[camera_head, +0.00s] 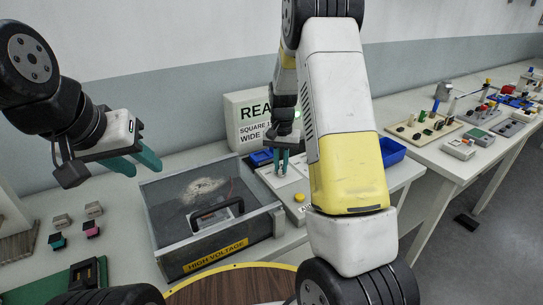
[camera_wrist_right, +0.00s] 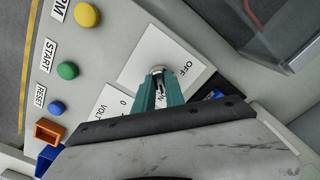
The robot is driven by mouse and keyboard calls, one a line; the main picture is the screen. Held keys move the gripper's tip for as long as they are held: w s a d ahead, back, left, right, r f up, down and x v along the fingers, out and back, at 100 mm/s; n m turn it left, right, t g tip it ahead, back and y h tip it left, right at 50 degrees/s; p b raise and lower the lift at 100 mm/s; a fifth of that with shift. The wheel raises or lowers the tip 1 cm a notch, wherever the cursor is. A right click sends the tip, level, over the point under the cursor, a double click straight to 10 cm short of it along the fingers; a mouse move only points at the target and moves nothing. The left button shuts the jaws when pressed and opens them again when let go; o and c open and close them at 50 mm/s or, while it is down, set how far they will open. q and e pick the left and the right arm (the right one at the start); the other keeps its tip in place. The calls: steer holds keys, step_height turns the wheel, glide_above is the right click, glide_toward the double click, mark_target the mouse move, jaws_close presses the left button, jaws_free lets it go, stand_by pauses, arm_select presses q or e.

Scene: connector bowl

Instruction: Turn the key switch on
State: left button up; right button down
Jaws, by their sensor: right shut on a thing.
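The key switch (camera_wrist_right: 157,72) sits on a white plate marked OFF (camera_wrist_right: 186,66) in the right wrist view; its round metal head shows at my fingertips. My right gripper (camera_wrist_right: 158,88) is shut on the key switch, with teal fingers on either side of it. In the head view my right gripper (camera_head: 283,163) points down onto the grey control panel (camera_head: 290,186). The fingers hide most of the key, so its exact angle is unclear. My left gripper (camera_head: 136,164) is open and empty, in the air left of the clear-lidded box.
A HIGH VOLTAGE box (camera_head: 216,240) with a handle stands left of the panel. The panel carries yellow (camera_wrist_right: 86,14), green (camera_wrist_right: 68,70) and blue (camera_wrist_right: 56,108) buttons. A sign (camera_head: 250,118) stands behind. A blue bin (camera_head: 391,151) is at the right.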

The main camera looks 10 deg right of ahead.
mark_target(281, 167)
steer(key=shift+m, duration=0.4)
steer(key=c, duration=1.4)
jaws_free()
steer(key=shift+r, duration=0.1)
step_height(281, 167, up, 6)
steer(key=shift+w+r, duration=0.1)
steer(key=shift+r, duration=0.75)
